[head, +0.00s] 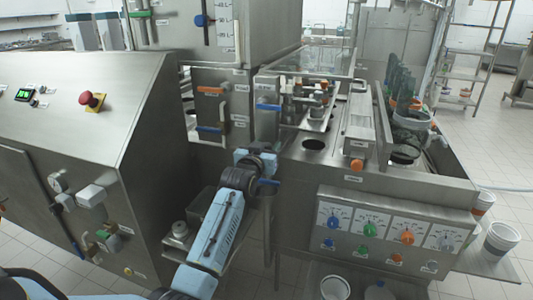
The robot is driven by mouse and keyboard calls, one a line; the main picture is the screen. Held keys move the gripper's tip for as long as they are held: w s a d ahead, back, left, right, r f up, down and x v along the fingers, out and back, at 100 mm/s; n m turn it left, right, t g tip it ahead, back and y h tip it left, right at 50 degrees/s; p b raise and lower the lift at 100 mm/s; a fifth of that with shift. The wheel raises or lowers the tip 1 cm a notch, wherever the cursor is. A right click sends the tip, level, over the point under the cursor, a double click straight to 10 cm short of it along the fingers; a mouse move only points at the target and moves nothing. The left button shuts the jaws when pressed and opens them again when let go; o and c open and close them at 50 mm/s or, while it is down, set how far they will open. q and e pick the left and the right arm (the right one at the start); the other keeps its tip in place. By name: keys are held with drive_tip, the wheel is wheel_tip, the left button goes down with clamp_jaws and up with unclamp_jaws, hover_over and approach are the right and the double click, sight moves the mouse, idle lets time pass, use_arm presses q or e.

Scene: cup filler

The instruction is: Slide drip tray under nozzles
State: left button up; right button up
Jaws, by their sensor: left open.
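My left arm reaches up from the bottom, and its dark gripper (262,170) is at the front left corner of the steel filler. The gripper is small and partly hidden by its own wrist; its jaws are open. A short blue handle (268,183) shows right beside it, and I cannot tell whether they touch. Nozzle-like fittings (317,88) stand on the filler deck to the right and behind the gripper. A flat metal plate (318,122) lies below them; I cannot tell whether it is the drip tray. My right gripper is not in view.
A control cabinet (75,90) with a red stop button (93,101) stands at left. A panel of coloured knobs (390,235) fronts the filler at right. A narrow gap between cabinet and filler holds my arm.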

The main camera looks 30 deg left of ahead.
use_arm(q)
drive_tip(key=shift+w+a+f, duration=0.1)
drive_tip(key=shift+w+a, duration=0.1)
drive_tip(key=shift+c, duration=0.5)
